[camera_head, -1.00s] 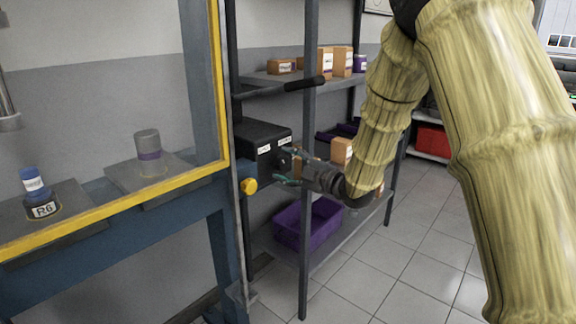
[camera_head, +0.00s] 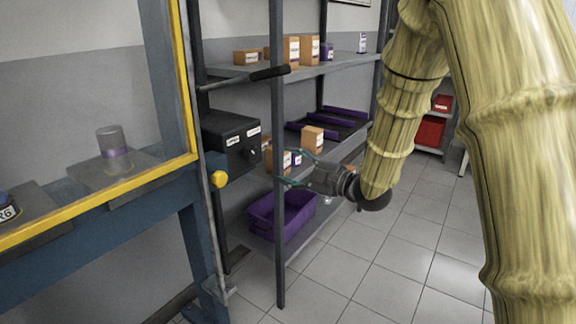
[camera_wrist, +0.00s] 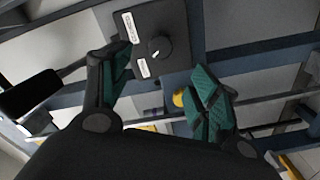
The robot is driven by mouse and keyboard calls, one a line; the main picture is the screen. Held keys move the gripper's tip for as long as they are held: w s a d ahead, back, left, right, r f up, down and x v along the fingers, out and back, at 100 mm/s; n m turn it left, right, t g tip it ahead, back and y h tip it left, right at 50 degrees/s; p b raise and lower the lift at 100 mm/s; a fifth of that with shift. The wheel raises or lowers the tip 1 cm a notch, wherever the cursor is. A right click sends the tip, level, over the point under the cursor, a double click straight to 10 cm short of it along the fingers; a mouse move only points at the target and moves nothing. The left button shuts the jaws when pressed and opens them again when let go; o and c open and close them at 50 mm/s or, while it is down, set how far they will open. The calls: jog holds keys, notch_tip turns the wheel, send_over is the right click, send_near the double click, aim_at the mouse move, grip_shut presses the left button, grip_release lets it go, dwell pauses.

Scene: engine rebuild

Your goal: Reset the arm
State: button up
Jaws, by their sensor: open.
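My gripper (camera_head: 290,167) is in front of the grey shelving, at the end of my yellow-sleeved arm. Its fingers point left towards the black control box (camera_head: 232,143). In the wrist view the gripper (camera_wrist: 158,88) shows two green-padded fingers spread apart with nothing between them. The control box (camera_wrist: 158,30) with its round knob (camera_wrist: 159,48) and white labels lies beyond the fingertips in that view. The fingers look clear of the box.
A blue press frame with a yellow-edged guard (camera_head: 100,203) stands at left. A lever with a black grip (camera_head: 270,73) sticks out above the box. The shelf (camera_head: 345,65) carries small cartons, with a purple bin (camera_head: 282,215) below. Tiled floor (camera_head: 400,260) is open at right.

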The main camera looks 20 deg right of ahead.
jog(key=shift+f, duration=0.1)
jog(key=s+f+m+g+h, duration=0.25)
jog(key=s+f+m, duration=0.2)
jog(key=f, duration=0.85)
jog(key=s+f+m+g+h, duration=0.1)
jog(key=s+f+m+h, duration=0.3)
jog(key=f, duration=0.8)
jog(key=s+f+m+g+h, duration=0.2)
jog(key=s+f+m, duration=0.3)
jog(key=f, duration=0.8)
jog(key=s+f+m+g+h, duration=0.1)
jog(key=s+f+m+g, duration=0.3)
jog(key=s, duration=0.7)
jog(key=s+f+g+h, duration=0.1)
jog(key=s+f+g, duration=0.1)
jog(key=s+f, duration=0.65)
jog(key=s+f+m+g, duration=0.3)
jog(key=s, duration=1.1)
notch_tip(320, 180, up, 20)
jog(key=p, duration=2)
jog(key=shift+w+a+f, duration=0.15)
jog(key=shift+w+a, duration=0.05)
jog(key=shift+w, duration=0.15)
jog(key=shift+n+h, duration=0.25)
